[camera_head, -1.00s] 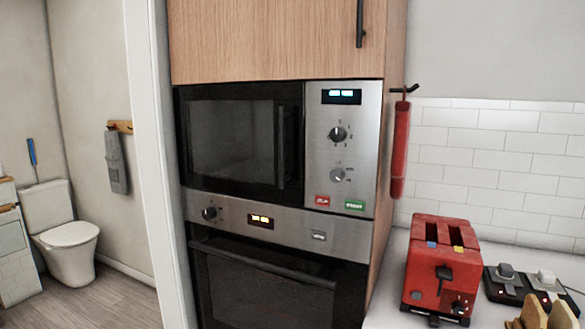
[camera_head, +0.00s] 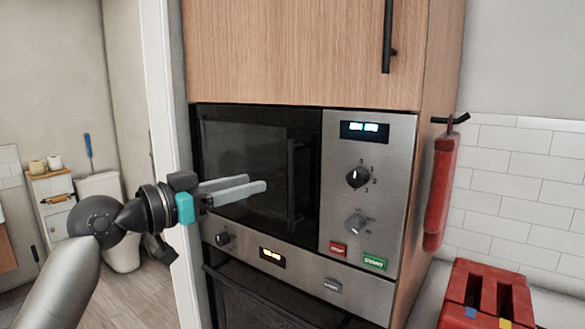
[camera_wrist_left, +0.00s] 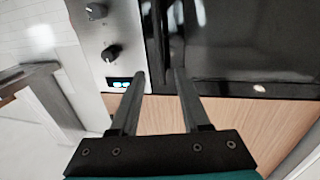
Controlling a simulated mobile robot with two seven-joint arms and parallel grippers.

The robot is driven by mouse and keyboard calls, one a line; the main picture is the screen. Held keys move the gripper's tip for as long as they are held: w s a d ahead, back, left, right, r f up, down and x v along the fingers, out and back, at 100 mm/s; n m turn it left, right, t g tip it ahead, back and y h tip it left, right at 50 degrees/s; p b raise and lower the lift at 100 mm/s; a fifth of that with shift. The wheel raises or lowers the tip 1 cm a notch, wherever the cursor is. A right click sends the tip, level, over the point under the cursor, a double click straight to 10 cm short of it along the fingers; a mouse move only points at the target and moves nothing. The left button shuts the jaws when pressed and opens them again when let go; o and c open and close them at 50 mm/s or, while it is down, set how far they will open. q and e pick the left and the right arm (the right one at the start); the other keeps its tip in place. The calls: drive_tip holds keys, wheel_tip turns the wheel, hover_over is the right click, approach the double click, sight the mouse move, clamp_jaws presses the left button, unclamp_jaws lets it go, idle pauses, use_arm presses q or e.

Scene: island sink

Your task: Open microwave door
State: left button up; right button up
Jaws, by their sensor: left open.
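The microwave (camera_head: 260,125) is built into a wooden cabinet, and its dark glass door is shut. The door's black vertical handle (camera_head: 292,185) is on the door's right side, beside the steel control panel (camera_head: 340,210). My left gripper (camera_head: 255,184) is open and empty in front of the door, left of the handle in the head view. In the left wrist view, which is turned over, the open fingers (camera_wrist_left: 160,75) point toward the handle (camera_wrist_left: 165,35). I cannot tell the exact gap, but nothing is gripped. My right gripper is not in view.
An oven (camera_head: 270,295) is below the microwave, and a cabinet door with a black handle (camera_head: 387,38) is above. A red toaster (camera_head: 487,298) stands on the counter at right. A red object (camera_head: 438,190) hangs from a hook on the cabinet side.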

sight(289, 174)
use_arm(q)
drive_tip(key=p+x, duration=0.1)
drive_tip(key=x, duration=0.8)
drive_tip(key=shift+w+d+p, duration=0.2)
drive_tip(key=shift+d+p, duration=0.05)
drive_tip(key=shift+p, duration=0.05)
drive_tip(key=shift+x, duration=0.9)
drive_tip(key=shift+c, duration=0.2)
clamp_jaws()
